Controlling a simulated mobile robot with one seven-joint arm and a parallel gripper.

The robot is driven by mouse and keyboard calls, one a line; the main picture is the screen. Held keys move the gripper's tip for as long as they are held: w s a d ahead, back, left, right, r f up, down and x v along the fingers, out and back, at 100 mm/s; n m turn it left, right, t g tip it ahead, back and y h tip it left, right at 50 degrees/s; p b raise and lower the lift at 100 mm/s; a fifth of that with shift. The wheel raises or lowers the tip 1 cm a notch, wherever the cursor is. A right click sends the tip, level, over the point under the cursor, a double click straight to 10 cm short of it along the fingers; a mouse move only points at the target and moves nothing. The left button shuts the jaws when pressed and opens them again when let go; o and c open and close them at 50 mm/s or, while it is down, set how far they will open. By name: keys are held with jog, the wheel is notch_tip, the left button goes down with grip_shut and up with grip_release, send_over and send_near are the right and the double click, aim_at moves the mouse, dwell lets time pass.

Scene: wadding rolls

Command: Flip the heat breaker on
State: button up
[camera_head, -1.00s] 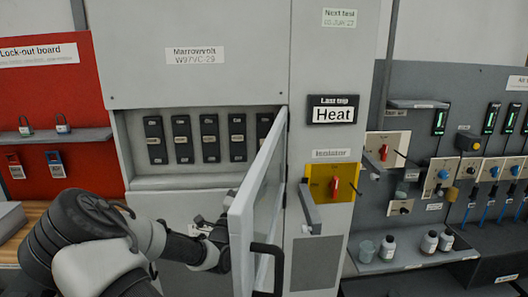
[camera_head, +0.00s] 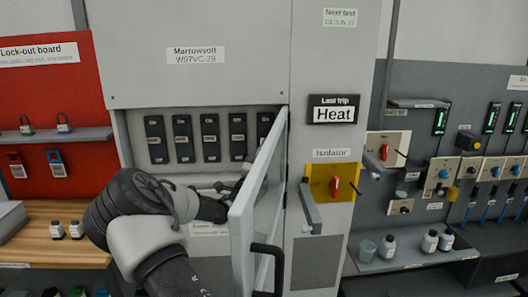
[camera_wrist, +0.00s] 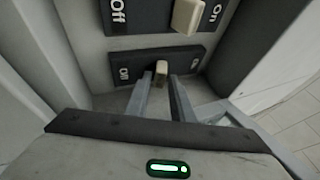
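A row of dark breakers, including a middle one (camera_head: 210,137), sits in the open recess of the grey cabinet. Their names are too small to read. In the head view my gripper (camera_head: 231,187) is partly hidden by the open cabinet door (camera_head: 244,215), below the breaker row.
A "Last trip Heat" sign (camera_head: 333,109) hangs on the right panel above a yellow isolator (camera_head: 330,182) with a red knob. The open door with its black handle (camera_head: 266,262) stands close right of my arm. A larger breaker (camera_wrist: 155,15) shows nearer in the wrist view.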

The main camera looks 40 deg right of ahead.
grip_shut()
jog(key=r+p, duration=0.1)
jog(key=p, duration=0.1)
jog(key=y+p, duration=0.1)
jog(key=p, duration=0.2)
jog(key=shift+s+a+r+n+p, duration=0.1)
jog(key=shift+s+r+n+p, duration=0.05)
jog(key=shift+r+n+p, duration=0.2)
jog(key=p, duration=0.1)
jog(key=n+g+y+p, duration=0.1)
jog(key=p, duration=0.1)
jog(key=shift+s+r+y, duration=0.1)
jog(key=shift+r+y, duration=0.2)
jog(key=shift+r, duration=0.05)
jog(key=shift+w+r+n+g+y+p, duration=0.2)
jog(key=shift+r+n+g+y, duration=0.4)
jog(key=shift+g+y, duration=0.5)
jog(key=shift+w+r+n+g+y+p, duration=0.15)
jog(key=shift+r+n+g+y, duration=0.45)
jog(key=shift+g+y, duration=0.5)
jog(key=shift+s, duration=0.1)
jog(key=shift+o, duration=0.4)
grip_release()
jog(key=shift+r, duration=0.1)
